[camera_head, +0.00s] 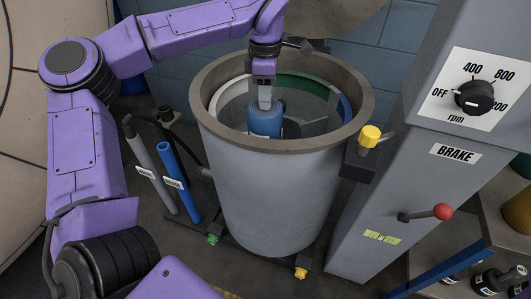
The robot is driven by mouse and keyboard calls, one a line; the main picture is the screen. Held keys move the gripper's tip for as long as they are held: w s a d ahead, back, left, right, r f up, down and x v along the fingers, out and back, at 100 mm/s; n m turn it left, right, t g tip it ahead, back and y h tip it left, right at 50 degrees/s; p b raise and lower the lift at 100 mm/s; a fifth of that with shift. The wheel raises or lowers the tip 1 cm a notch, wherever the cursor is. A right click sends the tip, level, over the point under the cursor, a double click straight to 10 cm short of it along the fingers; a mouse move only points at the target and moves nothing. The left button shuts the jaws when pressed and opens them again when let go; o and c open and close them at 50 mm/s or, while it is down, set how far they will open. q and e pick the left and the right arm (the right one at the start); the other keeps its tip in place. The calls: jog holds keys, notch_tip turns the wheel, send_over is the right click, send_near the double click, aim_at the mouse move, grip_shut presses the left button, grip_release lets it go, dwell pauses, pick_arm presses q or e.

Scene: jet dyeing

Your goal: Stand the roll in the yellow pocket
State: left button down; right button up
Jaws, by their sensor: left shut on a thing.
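A blue roll (265,121) is inside the mouth of a large grey drum (265,195). My left gripper (265,101) is shut on the roll's upper end from above, and the roll looks about upright. Its lower end is hidden by the drum's front rim, so I cannot tell whether it touches anything below. The drum's inner wall shows a white band on the left, a green band (305,84) at the back and a blue band (344,108) on the right. No yellow pocket shows; the near inside of the drum is hidden. My right gripper is not in view.
A grey control post (395,170) with a dial (474,97) and a red-knobbed brake lever (442,212) stands close on the right. A yellow-capped part (369,137) sticks up beside the drum rim. Grey and blue tubes (178,181) stand left of the drum.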

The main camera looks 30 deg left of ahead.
pick_arm(q)
notch_tip(320, 180, down, 8)
jog(key=shift+f+b, duration=0.2)
jog(key=shift+b, duration=0.3)
jog(key=c, duration=0.8)
grip_release()
jog(key=shift+f, duration=0.1)
jog(key=shift+o, duration=0.2)
notch_tip(320, 180, up, 12)
jog(key=shift+r+p, duration=0.15)
jog(key=shift+p, duration=0.85)
